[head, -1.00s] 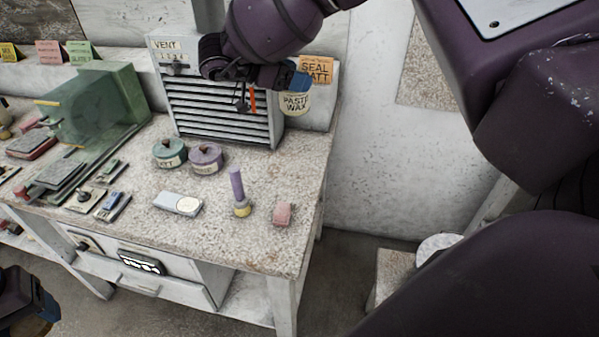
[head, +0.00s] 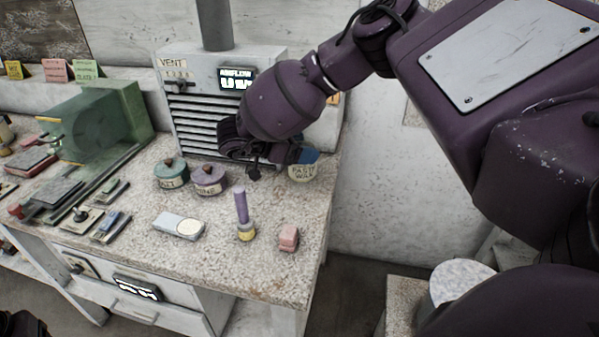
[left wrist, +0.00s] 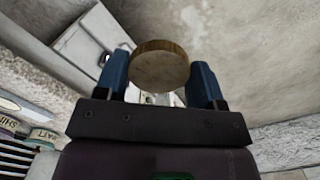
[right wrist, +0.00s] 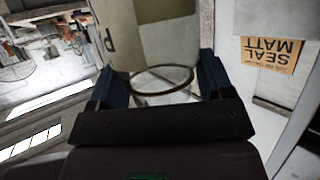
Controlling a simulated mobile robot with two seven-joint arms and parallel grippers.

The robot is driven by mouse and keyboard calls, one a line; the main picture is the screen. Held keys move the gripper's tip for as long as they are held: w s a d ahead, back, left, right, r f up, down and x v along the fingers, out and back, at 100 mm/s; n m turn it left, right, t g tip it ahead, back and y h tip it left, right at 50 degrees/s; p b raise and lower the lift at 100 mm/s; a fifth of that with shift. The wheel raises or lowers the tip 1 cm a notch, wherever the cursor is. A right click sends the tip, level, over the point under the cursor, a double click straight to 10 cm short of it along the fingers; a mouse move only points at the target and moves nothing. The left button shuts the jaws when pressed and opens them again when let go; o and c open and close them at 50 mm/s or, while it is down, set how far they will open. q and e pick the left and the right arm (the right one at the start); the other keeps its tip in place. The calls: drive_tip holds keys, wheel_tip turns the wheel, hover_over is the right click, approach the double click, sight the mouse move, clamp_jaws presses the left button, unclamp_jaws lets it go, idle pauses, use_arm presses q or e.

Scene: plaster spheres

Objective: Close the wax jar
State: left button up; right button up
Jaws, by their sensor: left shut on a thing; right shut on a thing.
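The paste wax jar (head: 303,172), pale with a yellowish label, is at the bench's back right corner in the head view. My right gripper (head: 297,155) is shut on it from above left. The right wrist view shows the jar's round open rim (right wrist: 162,93) between the blue fingers. I cannot tell whether its base touches the bench. A round lid (left wrist: 160,70) with a pale face and brass-coloured edge is between the fingers of my left gripper (left wrist: 160,75), which is shut on it. In the head view only a dark bit of the left arm shows at the bottom left corner.
On the bench (head: 270,210) stand a green pot (head: 171,175), a purple pot (head: 209,180), a purple-handled tool (head: 241,212), a pink block (head: 289,238) and a grey block (head: 179,226). The vent unit (head: 190,125) stands behind.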

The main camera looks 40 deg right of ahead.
sight(301, 170)
use_arm(q)
drive_tip(key=shift+f, duration=0.2)
use_arm(e)
drive_tip(key=shift+f, duration=0.45)
drive_tip(key=shift+f, duration=0.1)
